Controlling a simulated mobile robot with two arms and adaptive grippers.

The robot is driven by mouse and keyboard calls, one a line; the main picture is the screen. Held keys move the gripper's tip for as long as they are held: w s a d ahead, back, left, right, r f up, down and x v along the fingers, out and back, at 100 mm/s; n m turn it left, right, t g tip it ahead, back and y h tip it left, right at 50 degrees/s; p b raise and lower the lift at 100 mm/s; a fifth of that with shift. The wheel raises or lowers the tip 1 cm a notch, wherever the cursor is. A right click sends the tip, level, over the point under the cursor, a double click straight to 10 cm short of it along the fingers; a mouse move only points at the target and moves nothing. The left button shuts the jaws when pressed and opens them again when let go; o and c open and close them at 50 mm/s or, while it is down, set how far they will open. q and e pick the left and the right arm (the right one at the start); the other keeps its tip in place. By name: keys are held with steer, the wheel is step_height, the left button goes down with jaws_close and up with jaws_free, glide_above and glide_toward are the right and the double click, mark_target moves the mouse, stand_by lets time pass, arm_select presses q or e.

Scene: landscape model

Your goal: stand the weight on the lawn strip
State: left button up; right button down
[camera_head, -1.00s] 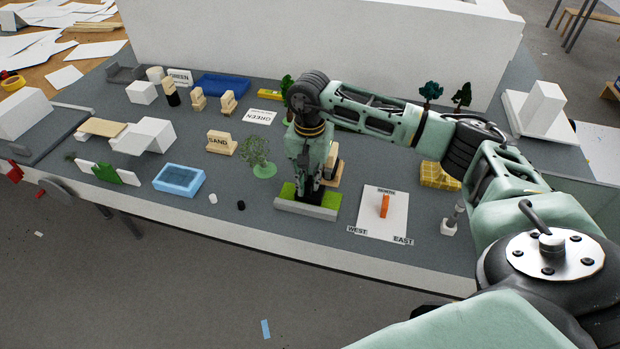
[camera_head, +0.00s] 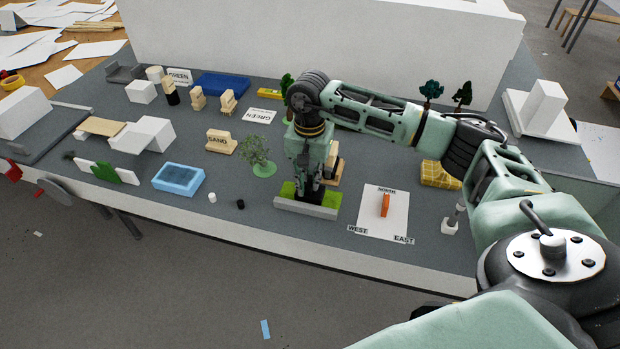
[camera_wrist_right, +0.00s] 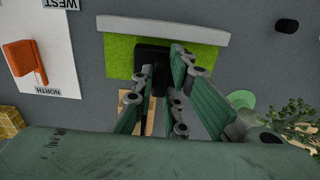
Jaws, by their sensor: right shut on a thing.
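The lawn strip (camera_head: 288,192) is a bright green patch with a grey kerb along its front, near the table's front edge. It also shows at the top of the right wrist view (camera_wrist_right: 207,58). My right gripper (camera_head: 308,190) points down over the strip, its fingers shut on the black weight (camera_wrist_right: 152,53). In the right wrist view the weight's dark, wide end shows over the green between the fingertips. The fingers hide part of the weight, and I cannot tell whether it touches the lawn. My left gripper is not in view.
A model tree (camera_head: 262,168) stands close left of the strip. Right of it a white card (camera_head: 372,220) marked with compass words carries an orange block (camera_head: 385,205). A wooden piece is partly hidden behind my gripper. A small black cylinder (camera_head: 240,204) lies left of the strip.

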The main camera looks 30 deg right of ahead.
mark_target(310, 180)
stand_by(0.4)
steer(key=c, duration=1.7)
jaws_free()
steer(key=shift+f, duration=0.15)
steer(key=shift+r+p, duration=1.85)
steer(key=shift+r, duration=1.75)
